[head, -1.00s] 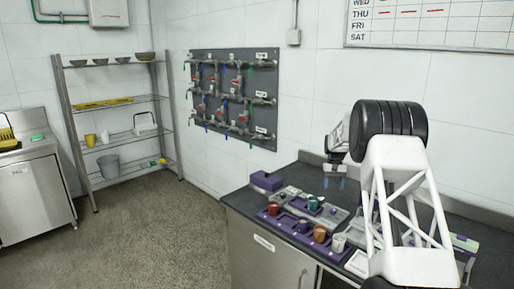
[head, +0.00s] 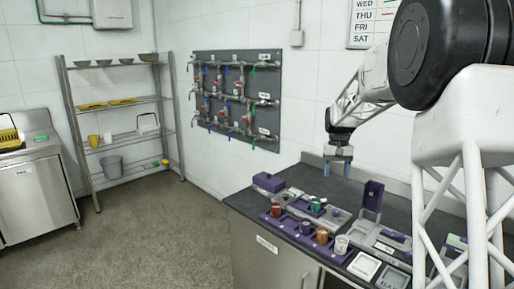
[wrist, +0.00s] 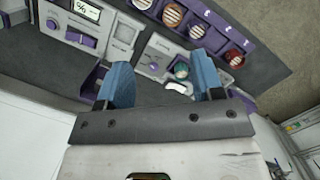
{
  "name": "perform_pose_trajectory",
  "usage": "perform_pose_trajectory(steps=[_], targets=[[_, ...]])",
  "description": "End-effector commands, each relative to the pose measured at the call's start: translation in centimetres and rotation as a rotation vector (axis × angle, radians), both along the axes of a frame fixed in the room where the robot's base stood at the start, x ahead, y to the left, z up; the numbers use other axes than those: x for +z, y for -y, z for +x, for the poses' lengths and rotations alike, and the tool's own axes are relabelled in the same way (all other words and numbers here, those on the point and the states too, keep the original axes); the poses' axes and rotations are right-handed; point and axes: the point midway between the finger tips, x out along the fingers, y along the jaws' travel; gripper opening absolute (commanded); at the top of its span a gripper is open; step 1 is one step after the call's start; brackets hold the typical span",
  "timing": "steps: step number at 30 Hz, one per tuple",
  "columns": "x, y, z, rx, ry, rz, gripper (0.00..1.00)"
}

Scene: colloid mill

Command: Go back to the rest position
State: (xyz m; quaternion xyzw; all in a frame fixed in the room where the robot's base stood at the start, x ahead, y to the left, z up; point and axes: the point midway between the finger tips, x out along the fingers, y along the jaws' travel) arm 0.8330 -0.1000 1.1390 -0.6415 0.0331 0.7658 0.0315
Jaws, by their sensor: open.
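My gripper (head: 338,160) hangs above the dark worktop in the head view, with its fingers pointing down. In the wrist view my gripper (wrist: 165,88) has its two blue fingers spread apart with nothing held between them.
A purple box (head: 268,182) sits at the worktop's far left corner. An upright purple lid (head: 373,195) stands on a grey device at the right. A pipe panel (head: 238,97) hangs on the wall. Shelving (head: 120,102) stands at the left. Air around my gripper looks free.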

Motion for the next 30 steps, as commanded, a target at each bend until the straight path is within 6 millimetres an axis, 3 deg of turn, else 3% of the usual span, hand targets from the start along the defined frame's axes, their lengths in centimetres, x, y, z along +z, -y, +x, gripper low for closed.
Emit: perform_pose_trajectory(steps=[14, 30], targets=[[4.8, -3.0, -10.9, 0.016, 0.09, -0.01, 0.61], [6.9, -5.9, -23.8, 0.034, 0.187, -0.016, 0.61]])
